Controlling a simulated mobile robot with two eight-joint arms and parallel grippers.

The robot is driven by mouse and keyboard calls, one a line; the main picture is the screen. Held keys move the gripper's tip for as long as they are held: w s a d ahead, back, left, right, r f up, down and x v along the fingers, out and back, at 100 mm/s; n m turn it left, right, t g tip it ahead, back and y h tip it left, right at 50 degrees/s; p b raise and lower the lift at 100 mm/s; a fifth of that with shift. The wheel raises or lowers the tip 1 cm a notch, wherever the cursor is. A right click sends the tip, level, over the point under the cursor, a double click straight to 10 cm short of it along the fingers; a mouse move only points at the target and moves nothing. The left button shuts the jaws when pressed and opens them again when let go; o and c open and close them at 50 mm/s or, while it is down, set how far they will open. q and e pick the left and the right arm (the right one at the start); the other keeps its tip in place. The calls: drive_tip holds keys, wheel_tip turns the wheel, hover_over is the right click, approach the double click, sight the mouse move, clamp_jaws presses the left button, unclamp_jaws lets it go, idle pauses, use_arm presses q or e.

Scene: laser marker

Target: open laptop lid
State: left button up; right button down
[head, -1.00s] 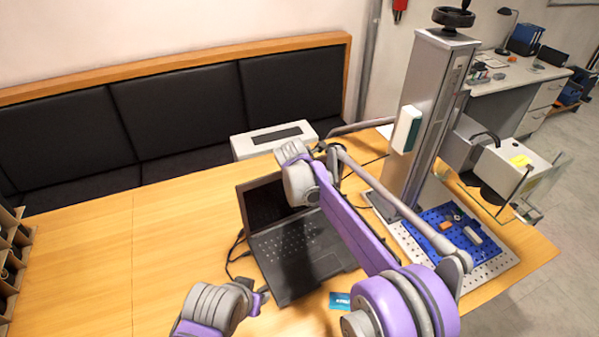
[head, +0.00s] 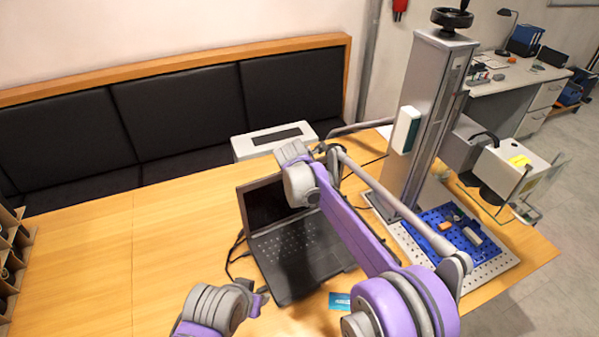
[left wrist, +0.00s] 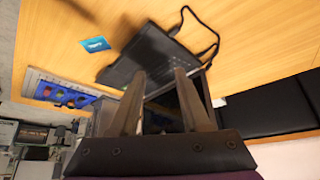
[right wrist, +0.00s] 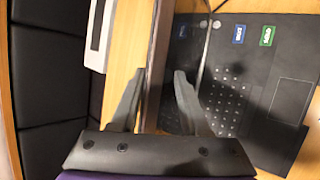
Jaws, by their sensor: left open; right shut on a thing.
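The black laptop (head: 300,255) lies on the wooden table with its keyboard facing up. Its lid (head: 262,205) stands raised at the back, with the dark screen showing. My right gripper (right wrist: 157,85) is shut on the laptop lid at its side edge. The lid shows nearly edge-on between the fingers in the right wrist view, with the keyboard to its right. In the head view my right arm hides the gripped part. My left gripper (head: 262,297) is open and empty, close to the laptop's front left corner. The laptop also shows beyond its fingers in the left wrist view (left wrist: 150,55).
A blue card (head: 340,301) lies in front of the laptop. A laser marker column (head: 425,130) with a blue-topped perforated plate (head: 490,270) stands to the right. A white box (head: 270,140) is behind. Cables run left of the laptop.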

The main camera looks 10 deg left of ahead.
use_arm(q)
drive_tip(key=shift+f, duration=0.15)
drive_tip(key=shift+w+a, duration=0.1)
drive_tip(key=c, duration=0.5)
drive_tip(key=shift+w+a+m+y, duration=0.15)
drive_tip(key=shift+w+m+y, duration=0.15)
drive_tip(key=shift+w, duration=0.05)
drive_tip(key=shift+c, duration=1.1)
drive_tip(key=w+m+y, duration=0.1)
drive_tip(key=w, duration=0.1)
drive_tip(key=w+a+m+y, duration=0.1)
drive_tip(key=w, duration=0.1)
drive_tip(key=w+a+m+y, duration=0.1)
drive_tip(key=w, duration=0.2)
drive_tip(key=shift+a+y, duration=0.1)
drive_tip(key=shift+y, duration=0.2)
clamp_jaws()
drive_tip(key=w+d+r+m+t+y, duration=0.2)
drive_tip(key=w+d+m+t+y, duration=0.5)
drive_tip(key=w+d, duration=0.55)
drive_tip(key=w+a+n+t+y, duration=0.1)
drive_tip(key=w+a, duration=0.9)
drive_tip(key=w, duration=0.2)
drive_tip(key=shift+a+r, duration=0.25)
drive_tip(key=shift+r, duration=0.15)
